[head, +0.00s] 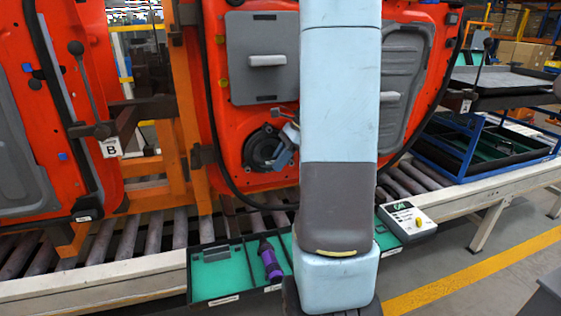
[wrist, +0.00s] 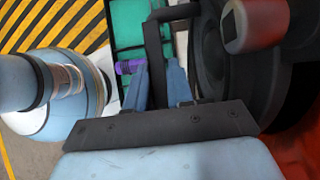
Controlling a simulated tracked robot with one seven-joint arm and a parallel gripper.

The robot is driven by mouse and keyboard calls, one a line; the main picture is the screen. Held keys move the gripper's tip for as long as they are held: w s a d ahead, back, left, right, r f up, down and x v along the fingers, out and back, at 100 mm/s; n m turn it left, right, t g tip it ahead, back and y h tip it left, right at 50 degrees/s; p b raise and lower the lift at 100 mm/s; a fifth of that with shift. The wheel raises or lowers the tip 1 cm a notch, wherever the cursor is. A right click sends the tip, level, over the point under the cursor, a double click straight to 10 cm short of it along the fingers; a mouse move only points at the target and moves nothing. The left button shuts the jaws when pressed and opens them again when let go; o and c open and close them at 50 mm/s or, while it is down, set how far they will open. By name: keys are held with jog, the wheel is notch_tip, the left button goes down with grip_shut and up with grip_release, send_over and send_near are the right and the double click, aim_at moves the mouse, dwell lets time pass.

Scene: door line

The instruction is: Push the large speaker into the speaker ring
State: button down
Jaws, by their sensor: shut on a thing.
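The large speaker (head: 262,148) is a dark round unit at the lower middle of the orange door (head: 225,150). In the wrist view the speaker (wrist: 222,75) is a big black disc at the right. My gripper (head: 279,157) is at its right side in the head view. In the wrist view its blue fingers (wrist: 160,70) are shut on a thin black bar that looks like part of the speaker. The speaker ring is hidden behind the speaker, and I cannot tell whether the speaker sits flush in it.
A green-lined tray (head: 217,272) with a purple-handled tool (head: 270,260) lies below the door. A white box with a yellow button (head: 407,220) stands right of it. A reddish cylinder (wrist: 255,24) juts out close to the speaker. A roller conveyor (head: 140,235) runs behind.

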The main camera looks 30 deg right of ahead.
jog(key=shift+w+d, duration=0.1)
jog(key=shift+w, duration=0.2)
dwell(0.5)
jog(key=c, duration=0.9)
grip_release()
jog(key=v, duration=2.6)
jog(key=shift+s+d+r, duration=0.1)
jog(key=shift+d+r, duration=0.1)
jog(key=shift+r, duration=0.15)
